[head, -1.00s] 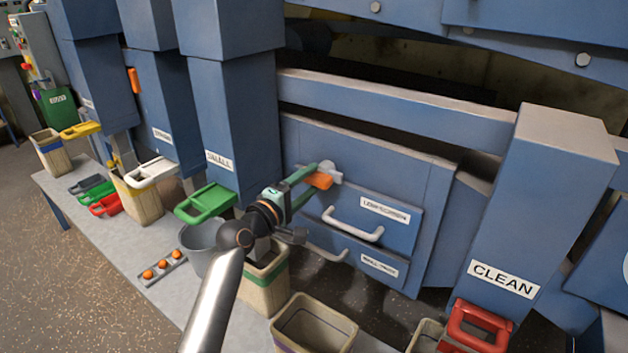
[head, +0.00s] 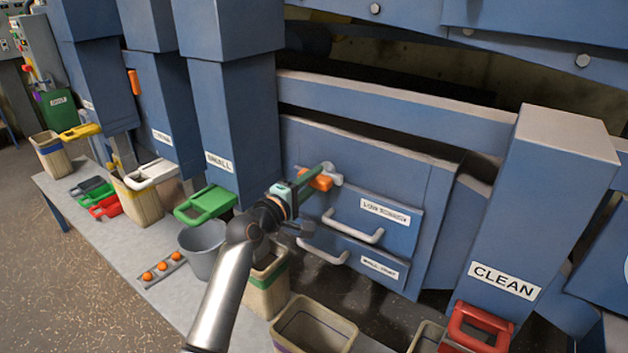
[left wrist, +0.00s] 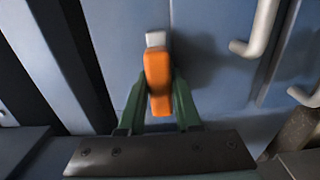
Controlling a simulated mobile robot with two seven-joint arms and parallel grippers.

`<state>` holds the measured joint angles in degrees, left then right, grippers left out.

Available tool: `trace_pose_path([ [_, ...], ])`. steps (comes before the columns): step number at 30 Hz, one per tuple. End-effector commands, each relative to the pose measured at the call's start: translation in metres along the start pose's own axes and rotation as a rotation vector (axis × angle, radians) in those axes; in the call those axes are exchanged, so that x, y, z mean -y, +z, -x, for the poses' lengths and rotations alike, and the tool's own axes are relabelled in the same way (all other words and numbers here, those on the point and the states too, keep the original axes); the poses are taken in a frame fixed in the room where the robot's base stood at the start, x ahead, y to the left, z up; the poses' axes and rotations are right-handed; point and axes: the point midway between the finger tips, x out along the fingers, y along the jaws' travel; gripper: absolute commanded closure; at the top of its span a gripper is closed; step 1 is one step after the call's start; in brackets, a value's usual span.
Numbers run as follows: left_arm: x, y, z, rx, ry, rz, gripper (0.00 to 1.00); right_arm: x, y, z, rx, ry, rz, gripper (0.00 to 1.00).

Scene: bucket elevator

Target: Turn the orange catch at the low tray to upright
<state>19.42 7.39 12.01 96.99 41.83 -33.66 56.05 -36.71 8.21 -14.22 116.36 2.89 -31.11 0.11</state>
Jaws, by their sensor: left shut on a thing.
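The orange catch (head: 320,183) sits on a grey pivot (head: 331,172) at the upper left of the blue tray front (head: 372,196), left of its white handle (head: 352,227). It juts from the pivot toward the lower left, tilted rather than upright. My left gripper (head: 316,177) is at the catch, its green fingers on either side. In the left wrist view the fingers close around the orange catch (left wrist: 158,78), with the pale pivot end (left wrist: 156,39) beyond them. The finger contact is partly hidden by the catch. My right gripper is out of view.
A second drawer with a handle (head: 322,252) lies just below. A green scoop (head: 205,203) is left of the gripper. The blue CLEAN chute (head: 520,230) stands at right.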

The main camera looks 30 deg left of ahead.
Motion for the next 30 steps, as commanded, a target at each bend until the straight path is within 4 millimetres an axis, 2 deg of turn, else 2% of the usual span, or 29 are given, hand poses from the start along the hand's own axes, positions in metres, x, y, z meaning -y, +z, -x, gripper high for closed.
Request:
trace_pose_path([
  [1,0.0006,0.0000,0.0001,0.000,-0.001,0.000,0.93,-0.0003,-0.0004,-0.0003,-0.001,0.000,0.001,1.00],
  [3,0.0006,0.0000,0.0001,0.000,-0.001,0.000,1.00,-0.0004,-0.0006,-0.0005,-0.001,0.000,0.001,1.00],
  [17,0.0008,0.0001,0.0001,0.001,-0.003,-0.025,1.00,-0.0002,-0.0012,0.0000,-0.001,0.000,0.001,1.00],
  [23,0.0001,-0.0003,0.0000,0.001,-0.003,-0.116,1.00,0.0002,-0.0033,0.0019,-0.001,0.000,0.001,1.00],
  [30,0.0000,-0.0004,0.0001,0.001,-0.004,-0.313,1.00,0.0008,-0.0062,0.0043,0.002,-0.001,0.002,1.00],
])
